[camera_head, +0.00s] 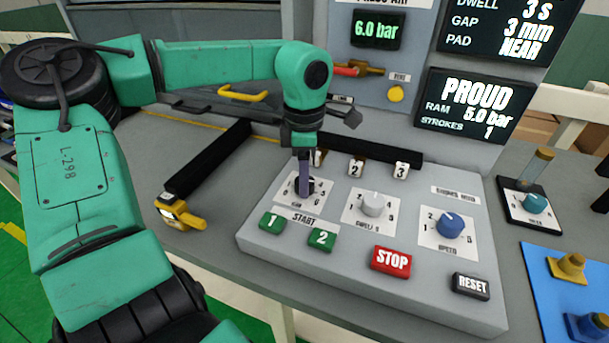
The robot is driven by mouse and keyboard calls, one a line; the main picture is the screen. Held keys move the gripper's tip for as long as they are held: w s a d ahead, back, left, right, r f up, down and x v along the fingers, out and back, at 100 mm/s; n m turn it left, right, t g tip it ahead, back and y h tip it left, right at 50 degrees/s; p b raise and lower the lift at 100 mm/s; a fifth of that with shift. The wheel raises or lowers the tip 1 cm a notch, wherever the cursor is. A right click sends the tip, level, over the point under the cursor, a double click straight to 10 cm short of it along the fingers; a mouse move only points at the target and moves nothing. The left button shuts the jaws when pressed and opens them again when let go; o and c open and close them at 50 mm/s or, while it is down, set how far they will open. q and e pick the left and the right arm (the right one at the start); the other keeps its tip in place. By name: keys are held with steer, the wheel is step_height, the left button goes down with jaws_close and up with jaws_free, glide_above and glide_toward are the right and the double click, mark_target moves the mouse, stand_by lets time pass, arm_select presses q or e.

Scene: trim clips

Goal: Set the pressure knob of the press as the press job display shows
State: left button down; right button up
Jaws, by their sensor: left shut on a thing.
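The press control panel (275,228) carries three round knobs on white scale plates. My left gripper (305,190) points down over the leftmost, black knob (312,187) and is shut on it, hiding much of the knob, its pointer and part of its scale. The middle knob (373,204) is grey and the right knob (451,225) is blue. The lower display (468,104) reads PROUD, RAM 5.0 bar, STROKES 1. The upper display (508,30) reads DWELL 3 s, GAP 3 mm, PAD NEAR. The air readout (376,30) shows 6.0 bar. My right gripper is not in view.
Green START buttons (321,240), a red STOP button (391,261) and a black RESET button (470,286) sit in front of the knobs. Numbered switches (357,168) stand behind. A yellow-and-black latch (180,213) lies left; a blue mat (560,290) lies right.

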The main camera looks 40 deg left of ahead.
arm_select(q)
steer(key=shift+w+r, duration=0.1)
steer(key=shift+r, duration=0.05)
steer(key=shift+c, duration=1.5)
jaws_free()
step_height(320, 180, up, 14)
steer(key=shift+r+p, duration=0.25)
steer(key=shift+p, duration=0.05)
